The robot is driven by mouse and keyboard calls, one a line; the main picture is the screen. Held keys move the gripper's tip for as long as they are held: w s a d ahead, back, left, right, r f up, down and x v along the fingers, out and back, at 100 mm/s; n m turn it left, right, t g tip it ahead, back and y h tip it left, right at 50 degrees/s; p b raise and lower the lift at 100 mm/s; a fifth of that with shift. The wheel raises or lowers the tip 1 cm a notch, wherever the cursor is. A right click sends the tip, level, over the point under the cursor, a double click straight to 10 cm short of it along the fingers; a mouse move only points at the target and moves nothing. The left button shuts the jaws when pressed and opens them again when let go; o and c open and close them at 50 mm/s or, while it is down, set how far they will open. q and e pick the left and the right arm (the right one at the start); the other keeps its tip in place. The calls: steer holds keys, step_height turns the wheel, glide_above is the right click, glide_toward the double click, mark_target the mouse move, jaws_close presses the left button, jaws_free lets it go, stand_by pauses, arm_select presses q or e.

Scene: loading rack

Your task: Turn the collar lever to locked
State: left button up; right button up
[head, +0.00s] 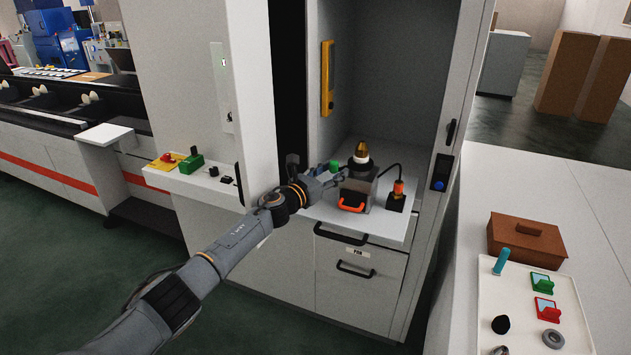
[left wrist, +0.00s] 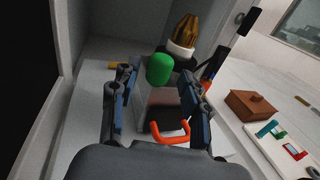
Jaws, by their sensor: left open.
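A grey block fixture (head: 357,190) stands on the shelf of the open cabinet. A white collar (head: 361,160) and a gold ribbed tip (head: 361,149) sit on top of it. A green cylindrical knob (head: 334,166), apparently the collar lever's grip, sticks out to its left; the lever arm is hidden. My left gripper (head: 337,178) is open beside the fixture's left side. In the left wrist view, the green knob (left wrist: 159,68) appears between the open fingers (left wrist: 160,85), near their tips; I cannot tell whether they touch it. The gold tip (left wrist: 185,32) is just beyond. My right gripper is not seen.
An orange handle (head: 352,207) juts from the fixture's front. A black socket with an orange plug (head: 397,191) and cable stands to its right. The cabinet's side walls bound the shelf. A white side table (head: 531,290) with a brown box (head: 527,238) is at right.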

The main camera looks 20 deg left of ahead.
arm_select(q)
steer(key=v, duration=1.1)
steer(key=shift+s+a, duration=0.25)
steer(key=shift+a, duration=0.15)
steer(key=shift+c, duration=0.4)
